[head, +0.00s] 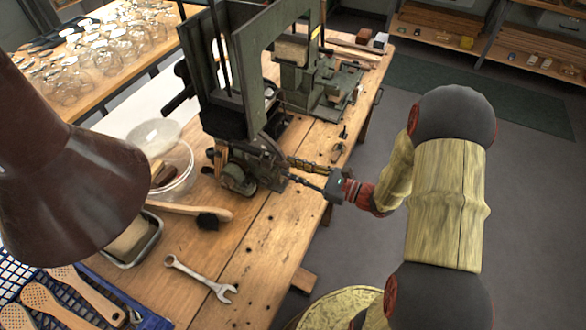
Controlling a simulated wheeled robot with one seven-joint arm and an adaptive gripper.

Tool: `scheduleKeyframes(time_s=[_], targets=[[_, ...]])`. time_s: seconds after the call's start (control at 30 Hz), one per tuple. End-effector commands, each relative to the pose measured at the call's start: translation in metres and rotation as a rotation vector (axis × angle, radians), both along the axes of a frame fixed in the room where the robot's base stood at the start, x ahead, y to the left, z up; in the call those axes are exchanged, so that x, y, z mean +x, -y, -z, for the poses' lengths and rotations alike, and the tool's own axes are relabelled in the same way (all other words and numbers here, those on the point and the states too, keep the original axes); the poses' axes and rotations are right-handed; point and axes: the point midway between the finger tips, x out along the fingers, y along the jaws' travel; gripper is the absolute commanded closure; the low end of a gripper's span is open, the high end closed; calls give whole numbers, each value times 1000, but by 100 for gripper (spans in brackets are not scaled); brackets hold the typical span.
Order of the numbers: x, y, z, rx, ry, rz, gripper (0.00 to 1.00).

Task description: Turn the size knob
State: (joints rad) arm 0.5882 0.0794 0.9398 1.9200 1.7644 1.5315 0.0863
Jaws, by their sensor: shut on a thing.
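The dark green tufting machine (230,45) stands on the wooden bench, with its low mechanism (240,175) of wheels and small parts at the front. My gripper (291,177) reaches in from the right, with thin dark fingers pointing left at the right side of this mechanism. The fingers are shut on a small part there, which fits the size knob. The knob itself is too small and too covered by the fingertips to make out, and its setting cannot be read.
A brass-coloured rod (308,164) lies just behind my fingers. A wrench (203,279), a brush (190,211) and a clear bowl (175,175) are on the bench (262,235). A brown lamp shade (65,150) covers the left. Open floor (530,210) is at the right.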

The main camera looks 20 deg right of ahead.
Motion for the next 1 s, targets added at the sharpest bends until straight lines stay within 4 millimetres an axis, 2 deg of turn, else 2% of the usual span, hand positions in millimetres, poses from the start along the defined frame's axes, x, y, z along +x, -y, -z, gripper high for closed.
scheduleKeyframes(time_s=[0.3, 0.67, 1.0], targets=[[0, 0, 0, 0, 0, 0, 100], [0, 0, -2, 36, -37, 0, 100], [0, 0, -5, 204, -205, 0, 100]])
